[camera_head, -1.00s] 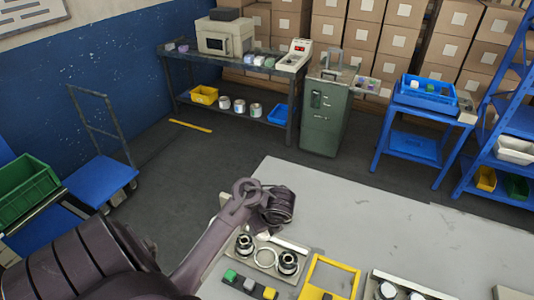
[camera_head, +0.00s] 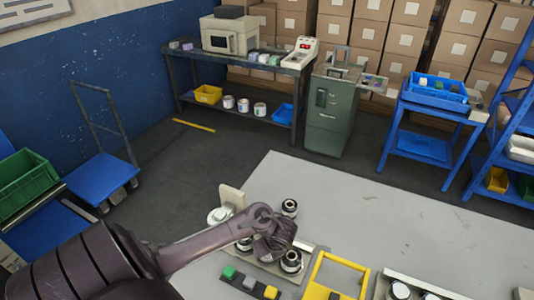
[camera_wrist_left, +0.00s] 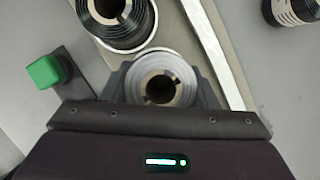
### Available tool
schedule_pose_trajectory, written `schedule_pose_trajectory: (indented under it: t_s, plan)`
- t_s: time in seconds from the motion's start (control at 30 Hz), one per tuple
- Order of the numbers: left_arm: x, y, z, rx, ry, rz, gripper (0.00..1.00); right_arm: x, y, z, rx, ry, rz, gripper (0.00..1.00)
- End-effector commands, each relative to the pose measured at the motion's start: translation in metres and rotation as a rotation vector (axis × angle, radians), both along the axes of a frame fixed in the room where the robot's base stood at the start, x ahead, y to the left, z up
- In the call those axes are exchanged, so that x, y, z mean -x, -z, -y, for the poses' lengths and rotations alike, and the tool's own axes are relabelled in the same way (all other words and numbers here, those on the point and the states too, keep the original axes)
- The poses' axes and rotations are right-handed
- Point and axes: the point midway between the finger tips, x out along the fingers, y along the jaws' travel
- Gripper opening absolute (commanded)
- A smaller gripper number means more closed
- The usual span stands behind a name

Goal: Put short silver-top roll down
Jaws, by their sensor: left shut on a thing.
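The short silver-top roll (camera_wrist_left: 163,82) is between the fingers of my left gripper (camera_wrist_left: 163,88) in the left wrist view, its ringed top and open core facing the camera. In the head view my left gripper (camera_head: 272,247) is low over the beige tray, and the arm hides the held roll. A dark roll (camera_wrist_left: 116,18) stands close beside the held roll in the wrist view. Two dark rolls stand on the tray in the head view, one on the right (camera_head: 291,261) and one on the left (camera_head: 243,244). Whether the held roll touches the tray I cannot tell. My right gripper is not in view.
Another dark roll (camera_head: 289,207) stands on the grey table (camera_head: 400,215) behind the tray. A green button (camera_head: 228,272) is in front of the tray, with a yellow frame (camera_head: 338,272) to the right. A pale fixture (camera_head: 225,208) stands at the table's left edge. The table's back right is clear.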

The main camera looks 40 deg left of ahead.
Motion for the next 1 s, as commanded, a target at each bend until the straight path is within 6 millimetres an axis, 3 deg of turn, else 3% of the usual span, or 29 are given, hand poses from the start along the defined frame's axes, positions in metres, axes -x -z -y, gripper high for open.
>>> schedule_pose_trajectory:
  t_s: [0.1, 0.13, 0.3, 0.67, 1.0]
  plan:
    - [0.001, 0.0, -0.001, -0.002, -0.001, -0.002, 0.23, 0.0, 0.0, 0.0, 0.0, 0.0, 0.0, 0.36]
    - [0.001, 0.001, 0.0, -0.001, -0.001, -0.003, 0.55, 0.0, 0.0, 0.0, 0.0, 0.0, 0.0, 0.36]
    - [0.001, 0.0, 0.0, -0.001, -0.001, -0.003, 0.76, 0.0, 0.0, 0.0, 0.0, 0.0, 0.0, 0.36]
    - [0.001, -0.007, 0.003, 0.002, -0.001, -0.001, 0.76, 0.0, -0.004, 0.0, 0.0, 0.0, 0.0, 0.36]
    - [0.008, -0.07, 0.029, 0.006, -0.002, 0.0, 0.76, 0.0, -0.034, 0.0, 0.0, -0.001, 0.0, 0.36]
